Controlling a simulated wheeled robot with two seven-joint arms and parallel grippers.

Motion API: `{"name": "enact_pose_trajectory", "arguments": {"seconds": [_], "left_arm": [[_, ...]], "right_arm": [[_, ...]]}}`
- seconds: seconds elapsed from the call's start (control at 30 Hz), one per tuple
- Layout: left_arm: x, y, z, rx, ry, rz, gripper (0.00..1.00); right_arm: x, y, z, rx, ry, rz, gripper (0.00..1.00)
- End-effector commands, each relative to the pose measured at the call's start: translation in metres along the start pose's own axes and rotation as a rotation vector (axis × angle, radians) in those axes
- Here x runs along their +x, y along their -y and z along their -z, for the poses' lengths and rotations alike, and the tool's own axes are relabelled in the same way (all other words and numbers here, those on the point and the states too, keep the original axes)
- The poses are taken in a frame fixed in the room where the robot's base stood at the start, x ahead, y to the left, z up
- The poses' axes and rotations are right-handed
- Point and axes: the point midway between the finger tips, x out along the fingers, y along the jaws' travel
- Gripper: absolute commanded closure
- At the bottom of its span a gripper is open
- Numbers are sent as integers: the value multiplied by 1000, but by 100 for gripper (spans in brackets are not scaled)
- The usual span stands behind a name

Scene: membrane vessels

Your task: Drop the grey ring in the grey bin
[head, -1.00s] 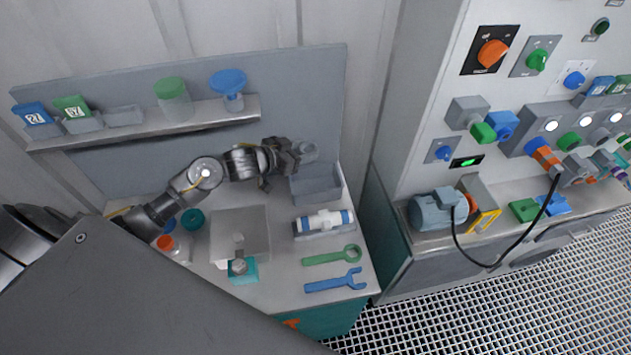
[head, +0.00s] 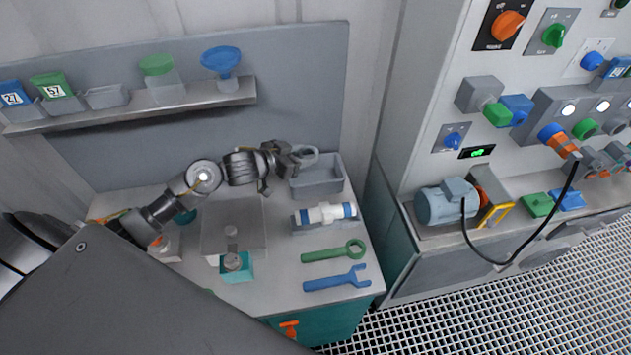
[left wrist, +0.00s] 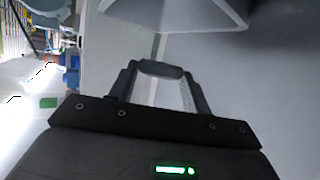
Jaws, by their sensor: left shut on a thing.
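The grey ring (head: 312,151) is held by my left gripper (head: 293,160), which is shut on it. In the head view the ring shows at the back edge of the grey bin (head: 318,187), above its upper left part. Its exact height over the bin cannot be told. In the left wrist view, a grey bar that looks like the ring (left wrist: 160,69) lies between my left fingertips (left wrist: 162,76). A pale grey box-like shape, probably the bin (left wrist: 190,15), is at the top there. My right gripper is not in view.
A white pipe piece with blue ends (head: 325,213), a green wrench (head: 333,252) and a blue wrench (head: 336,279) lie in front of the bin. A shelf (head: 190,101) with containers runs behind my arm. A tall panel cabinet (head: 425,130) stands to the right.

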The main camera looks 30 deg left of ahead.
Motion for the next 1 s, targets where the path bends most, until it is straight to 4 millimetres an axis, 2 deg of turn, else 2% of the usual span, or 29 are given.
{"name": "enact_pose_trajectory", "arguments": {"seconds": [0.1, 0.13, 0.3, 0.33, 0.67, 0.77, 1.0], "left_arm": [[0, 0, 1, 0, 0, 0, 73], [0, 0, 1, 0, 0, 0, 51], [0, 0, 1, 0, 0, 0, 28], [0, 0, 1, 0, 0, 0, 27], [-5, 0, 0, 1, 0, 1, 27], [-17, 1, -1, 2, 1, 1, 27], [-65, 0, -2, 5, 3, 0, 27]], "right_arm": [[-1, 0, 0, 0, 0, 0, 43], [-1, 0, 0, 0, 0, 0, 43], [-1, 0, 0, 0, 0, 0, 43], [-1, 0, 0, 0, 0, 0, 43], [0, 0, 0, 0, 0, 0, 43], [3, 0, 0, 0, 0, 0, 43], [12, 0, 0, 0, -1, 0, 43]]}}
